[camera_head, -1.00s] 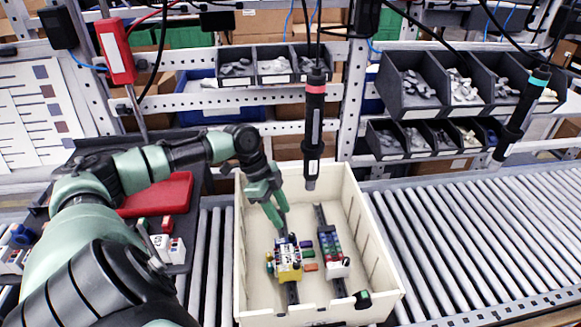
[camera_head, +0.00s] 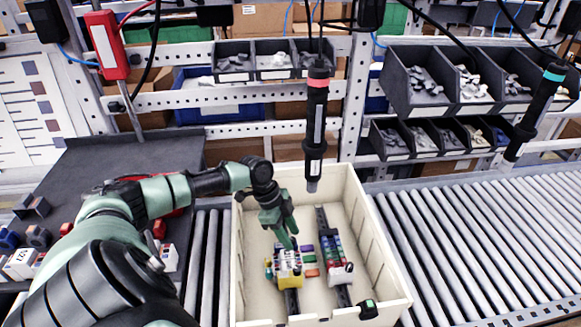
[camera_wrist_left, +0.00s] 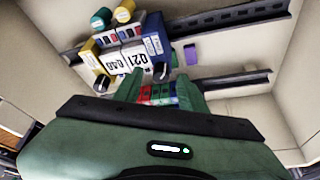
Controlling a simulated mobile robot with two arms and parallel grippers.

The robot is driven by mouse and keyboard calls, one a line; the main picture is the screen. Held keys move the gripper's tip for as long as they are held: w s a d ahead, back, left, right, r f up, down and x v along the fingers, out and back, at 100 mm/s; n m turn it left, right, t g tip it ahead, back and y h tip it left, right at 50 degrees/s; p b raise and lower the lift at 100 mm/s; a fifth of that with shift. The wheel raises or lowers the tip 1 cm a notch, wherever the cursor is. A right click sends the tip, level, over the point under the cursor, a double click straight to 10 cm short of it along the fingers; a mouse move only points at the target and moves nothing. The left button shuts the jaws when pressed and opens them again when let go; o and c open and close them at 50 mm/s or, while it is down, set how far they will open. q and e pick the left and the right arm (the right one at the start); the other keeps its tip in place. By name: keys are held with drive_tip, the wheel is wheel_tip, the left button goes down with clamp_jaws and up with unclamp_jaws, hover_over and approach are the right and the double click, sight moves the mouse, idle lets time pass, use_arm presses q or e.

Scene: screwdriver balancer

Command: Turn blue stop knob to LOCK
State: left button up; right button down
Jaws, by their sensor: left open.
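A cream crate (camera_head: 385,235) holds two dark rails with small modules. On its left rail is a cluster of yellow and white modules (camera_head: 288,282), which shows upside down in the left wrist view. There a blue module (camera_wrist_left: 154,42) stands beside the white modules, with a small dark-and-white knob (camera_wrist_left: 160,72) at its near end. I cannot read the knob's setting. My left gripper (camera_head: 292,246) points down over the far end of this cluster. In the left wrist view its green fingers (camera_wrist_left: 162,88) are apart, close to the blue module, with nothing clearly held.
A second row of coloured modules (camera_head: 334,258) stands on the right rail. A screwdriver (camera_head: 316,130) hangs above the crate and another (camera_head: 535,110) hangs at right. A roller conveyor (camera_head: 480,235) runs beside the crate. Parts bins (camera_head: 435,85) are behind.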

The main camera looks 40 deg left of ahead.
use_arm(q)
drive_tip(key=shift+w+d+f, duration=0.1)
drive_tip(key=shift+f, duration=0.25)
clamp_jaws()
